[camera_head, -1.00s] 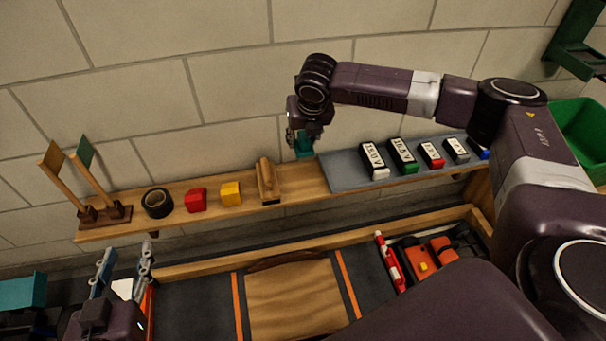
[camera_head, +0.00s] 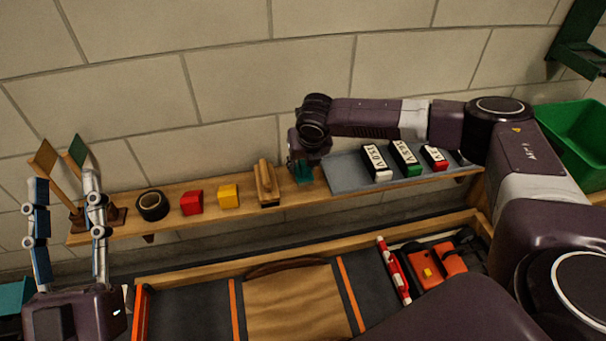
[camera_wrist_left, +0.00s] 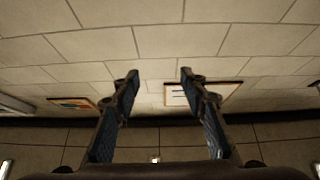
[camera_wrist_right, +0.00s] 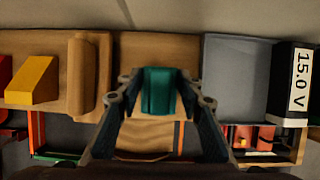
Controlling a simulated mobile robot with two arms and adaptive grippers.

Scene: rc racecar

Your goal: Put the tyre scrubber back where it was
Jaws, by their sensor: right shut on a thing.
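A small teal block (camera_head: 302,172), which I take to be the tyre scrubber, is between the fingertips of my right gripper (camera_head: 298,158). It also shows in the right wrist view (camera_wrist_right: 158,92), gripped from both sides. My right gripper is shut on it at the wooden shelf (camera_head: 226,211), in the gap between a wooden block with a raised handle (camera_head: 267,184) and a grey mat (camera_head: 345,178). I cannot tell whether the block touches the shelf. My left gripper (camera_head: 64,182) is open and empty, fingers pointing up, in front of the shelf's left end.
The shelf also bears a black tape roll (camera_head: 152,205), a red block (camera_head: 191,203), a yellow block (camera_head: 229,196) and two small flags. Batteries (camera_head: 376,164) stand on the mat.

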